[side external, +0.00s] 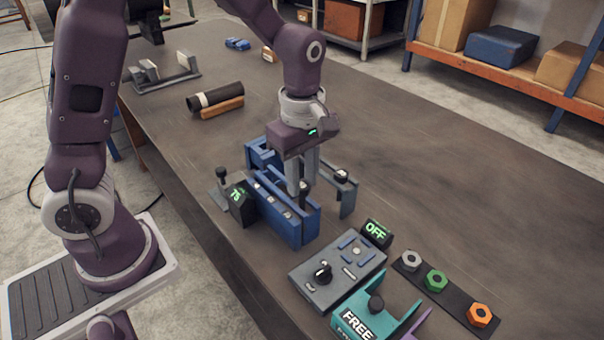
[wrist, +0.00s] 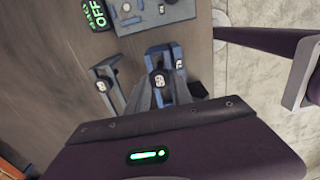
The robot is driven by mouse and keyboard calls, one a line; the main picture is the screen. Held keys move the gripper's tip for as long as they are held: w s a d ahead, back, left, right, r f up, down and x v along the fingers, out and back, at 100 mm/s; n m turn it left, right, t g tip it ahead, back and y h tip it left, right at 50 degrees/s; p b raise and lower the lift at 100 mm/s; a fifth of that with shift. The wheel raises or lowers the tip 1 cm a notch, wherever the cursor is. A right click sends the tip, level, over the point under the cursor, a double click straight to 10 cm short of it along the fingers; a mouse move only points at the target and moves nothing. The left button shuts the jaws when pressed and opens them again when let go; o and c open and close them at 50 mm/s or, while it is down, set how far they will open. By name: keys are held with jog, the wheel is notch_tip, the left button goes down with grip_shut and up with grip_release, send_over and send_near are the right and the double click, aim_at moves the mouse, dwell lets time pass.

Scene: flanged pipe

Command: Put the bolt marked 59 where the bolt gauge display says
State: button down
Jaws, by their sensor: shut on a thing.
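My gripper (side external: 304,174) is shut on a dark bolt (side external: 303,187) with a pale label on its head, just above the blue slotted rack (side external: 300,232). In the wrist view the bolt (wrist: 158,82) shows two digits, too small to read surely. A second labelled bolt (side external: 342,175) stands on a grey stand (side external: 348,203) to the right; it also shows in the wrist view (wrist: 102,86). A third bolt (side external: 222,173) stands on a grey stand at the left. A small black display (side external: 240,206) beside the rack shows green digits, seemingly 75.
A grey panel (side external: 312,275) with a black knob and a display reading OFF (side external: 376,233) lies in front. A teal holder marked FREE (side external: 362,318) and a dark strip with three coloured nuts (side external: 457,300) are nearby. The table at right is clear.

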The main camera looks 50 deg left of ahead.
jog(key=shift+f, duration=1.4)
jog(key=c, duration=0.7)
grip_release()
jog(key=shift+o, duration=0.2)
jog(key=shift+r, duration=3.55)
